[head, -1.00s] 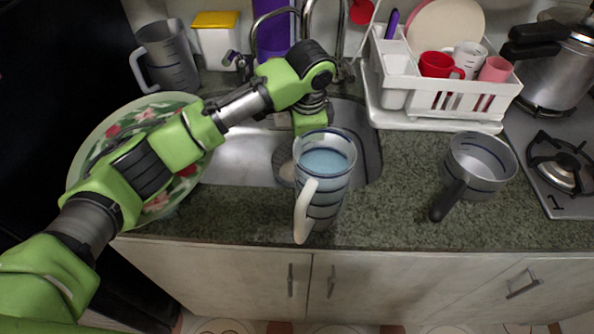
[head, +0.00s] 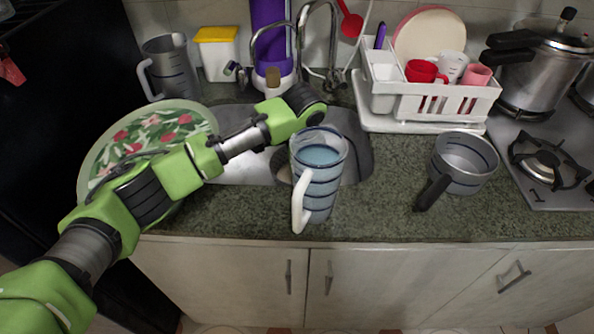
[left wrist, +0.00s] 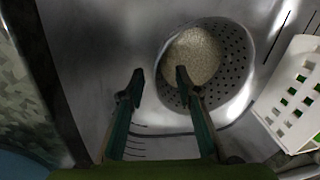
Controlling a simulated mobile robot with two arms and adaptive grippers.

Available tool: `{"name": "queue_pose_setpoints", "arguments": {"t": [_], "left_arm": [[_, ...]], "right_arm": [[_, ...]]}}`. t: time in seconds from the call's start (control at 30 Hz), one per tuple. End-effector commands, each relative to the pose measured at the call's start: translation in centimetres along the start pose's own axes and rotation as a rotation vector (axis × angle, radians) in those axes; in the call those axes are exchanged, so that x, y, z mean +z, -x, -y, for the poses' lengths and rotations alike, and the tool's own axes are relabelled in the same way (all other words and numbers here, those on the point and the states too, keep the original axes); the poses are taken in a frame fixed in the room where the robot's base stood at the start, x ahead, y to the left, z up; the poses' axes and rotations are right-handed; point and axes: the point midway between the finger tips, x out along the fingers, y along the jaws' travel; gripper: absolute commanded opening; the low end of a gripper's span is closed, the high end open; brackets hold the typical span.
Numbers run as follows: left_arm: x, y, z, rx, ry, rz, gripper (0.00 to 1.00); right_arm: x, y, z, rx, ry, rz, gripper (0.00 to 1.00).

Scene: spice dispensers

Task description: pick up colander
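The colander (left wrist: 236,62) is a grey, hole-punched bowl in the sink, with a pale grainy mass (left wrist: 195,55) inside. In the head view only a sliver of it (head: 283,171) shows beside the pitcher. My left gripper (left wrist: 160,82) is open and empty, reaching down into the sink. In the left wrist view its right finger overlaps the colander's left side and its left finger is outside the bowl; contact cannot be told. In the head view the gripper is hidden behind the pitcher. My right gripper is not in view.
A striped pitcher (head: 319,179) with bluish liquid stands at the sink's front edge, close to my left arm. A floral plate (head: 110,141) is at left. The faucet (head: 331,45) rises behind. A white basket (left wrist: 296,95) is right of the colander. A grey pot (head: 464,163) stands right.

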Motion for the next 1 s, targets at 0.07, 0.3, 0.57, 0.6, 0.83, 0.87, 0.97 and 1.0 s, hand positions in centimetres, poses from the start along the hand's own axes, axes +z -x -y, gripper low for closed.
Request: {"name": "queue_pose_setpoints", "arguments": {"t": [0.07,0.3,0.57,0.6,0.83,0.87,0.97,1.0], "left_arm": [[0.0,-1.2,0.0,0.002,0.0,0.002,0.31],[0.0,-2.5,0.0,0.0,0.0,0.0,0.31],[0.0,-2.5,0.0,0.0,-0.001,0.0,0.0],[0.0,-2.5,0.0,0.0,-0.001,0.0,0.0],[0.0,-2.5,0.0,0.0,0.0,0.0,0.0],[0.0,-2.5,0.0,0.0,0.0,0.0,0.0],[0.0,-2.1,0.1,-0.001,0.0,-0.001,0.0],[-0.1,-1.8,0.2,-0.001,0.0,-0.002,0.0]], "right_arm": [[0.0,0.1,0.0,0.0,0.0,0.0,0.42],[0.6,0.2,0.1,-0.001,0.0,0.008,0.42],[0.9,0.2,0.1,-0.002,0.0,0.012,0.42],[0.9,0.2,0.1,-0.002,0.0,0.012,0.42],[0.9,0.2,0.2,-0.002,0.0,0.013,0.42],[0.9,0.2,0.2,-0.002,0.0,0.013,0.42],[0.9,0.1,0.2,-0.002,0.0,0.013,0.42],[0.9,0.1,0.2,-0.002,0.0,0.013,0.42]]}}
